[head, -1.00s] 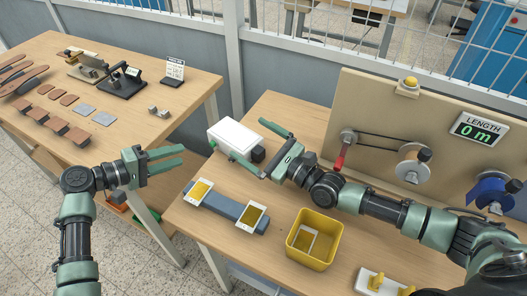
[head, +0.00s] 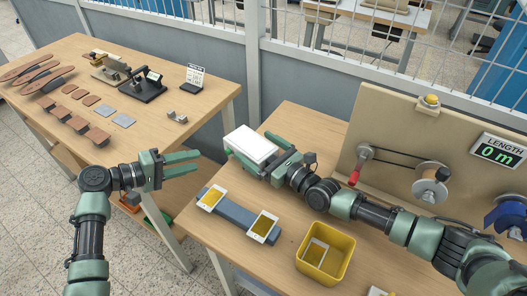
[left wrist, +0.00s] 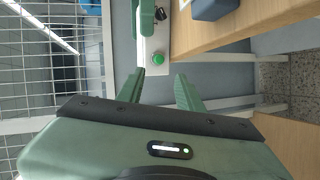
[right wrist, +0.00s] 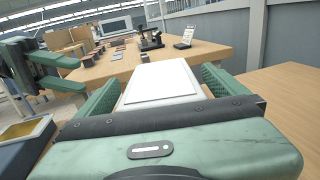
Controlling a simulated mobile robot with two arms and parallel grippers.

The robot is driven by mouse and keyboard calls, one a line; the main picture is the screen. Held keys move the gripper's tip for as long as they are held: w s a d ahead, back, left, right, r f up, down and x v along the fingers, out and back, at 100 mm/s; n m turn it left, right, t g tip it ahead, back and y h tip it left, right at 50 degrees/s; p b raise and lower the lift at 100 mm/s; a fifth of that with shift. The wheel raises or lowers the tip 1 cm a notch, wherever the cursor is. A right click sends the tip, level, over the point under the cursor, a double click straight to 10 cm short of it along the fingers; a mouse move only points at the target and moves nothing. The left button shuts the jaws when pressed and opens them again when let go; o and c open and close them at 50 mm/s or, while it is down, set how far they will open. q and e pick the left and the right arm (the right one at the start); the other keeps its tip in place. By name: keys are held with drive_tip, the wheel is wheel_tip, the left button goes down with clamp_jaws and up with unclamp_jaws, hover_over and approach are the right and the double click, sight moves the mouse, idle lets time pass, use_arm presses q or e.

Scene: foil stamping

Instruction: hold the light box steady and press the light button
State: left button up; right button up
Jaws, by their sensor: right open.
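The white light box (head: 252,144) stands on the right-hand table near its left edge. In the right wrist view its pale top panel (right wrist: 162,80) lies between the two fingers. My right gripper (head: 248,150) is open, with one finger along each long side of the box; I cannot tell whether they touch it. My left gripper (head: 198,162) is open and empty, left of the box and apart from it. In the left wrist view the green light button (left wrist: 158,59) sits on the box's white end face (left wrist: 160,30), ahead of the left fingertips.
A blue-grey holder (head: 238,217) with two yellow-screened white cards lies in front of the box. A yellow bin (head: 325,255) stands to its right. A board with a crank (head: 357,165) and spools rises behind. The left table (head: 150,135) carries leather pieces and a stamping press.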

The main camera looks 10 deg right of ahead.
drive_tip(key=c, duration=1.9)
use_arm(q)
drive_tip(key=c, duration=0.3)
use_arm(e)
drive_tip(key=shift+c, duration=0.7)
use_arm(q)
clamp_jaws()
